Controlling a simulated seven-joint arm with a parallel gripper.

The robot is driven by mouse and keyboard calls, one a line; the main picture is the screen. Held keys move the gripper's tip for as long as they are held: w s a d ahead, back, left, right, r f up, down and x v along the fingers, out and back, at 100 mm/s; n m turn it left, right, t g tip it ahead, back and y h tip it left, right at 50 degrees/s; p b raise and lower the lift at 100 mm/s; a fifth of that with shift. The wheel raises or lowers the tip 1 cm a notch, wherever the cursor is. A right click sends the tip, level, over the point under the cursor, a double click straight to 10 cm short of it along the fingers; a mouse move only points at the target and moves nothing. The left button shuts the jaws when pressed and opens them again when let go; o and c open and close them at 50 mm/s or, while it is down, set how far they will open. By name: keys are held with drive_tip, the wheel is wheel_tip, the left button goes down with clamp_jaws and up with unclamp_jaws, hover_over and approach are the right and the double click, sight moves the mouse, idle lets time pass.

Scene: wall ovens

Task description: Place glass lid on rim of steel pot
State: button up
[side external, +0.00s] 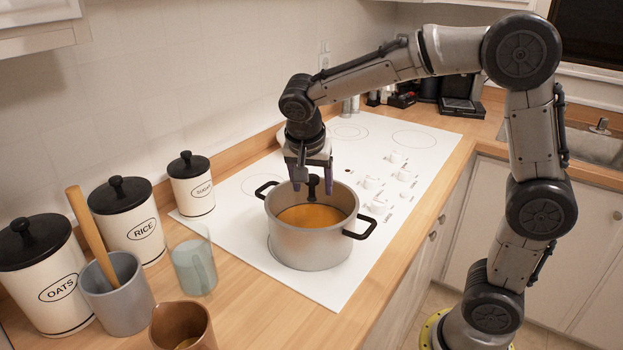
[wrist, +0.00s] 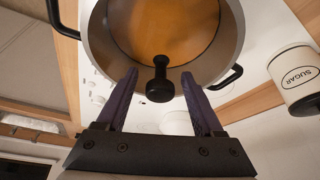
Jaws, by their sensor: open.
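The steel pot (side external: 308,245) stands upright on the white cooktop with orange-brown contents; its wall (wrist: 92,40) also shows in the wrist view. The clear glass lid is hard to see; its black knob (side external: 313,182) stands upright over the middle of the pot opening. The lid appears to lie level on the rim, but its edge is too faint to confirm contact all round. My gripper (side external: 312,188) is open above the pot, pointing down. In the wrist view, its two fingers (wrist: 159,76) are on either side of the knob (wrist: 160,88), with gaps between.
The pot has two black side handles (side external: 361,229). Left of the cooktop (side external: 365,150) stand the sugar canister (side external: 192,188), rice canister (side external: 130,222), oats canister (side external: 45,280), a glass cup (side external: 194,266), a grey crock (side external: 118,295) and a brown cup (side external: 184,328).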

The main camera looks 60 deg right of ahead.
drive_tip(key=v, duration=1.2)
drive_tip(key=s+f+n+t+y, duration=0.2)
drive_tip(key=s+f+n, duration=0.2)
drive_tip(key=s, duration=0.5)
drive_tip(key=s+f+n+t+y, duration=0.1)
drive_tip(key=s+f+n+y, duration=0.1)
drive_tip(key=s+f+n, duration=0.3)
drive_tip(key=s+n, duration=0.4)
drive_tip(key=s, duration=0.1)
drive_tip(key=shift+t, duration=0.4)
drive_tip(key=shift+f, duration=0.15)
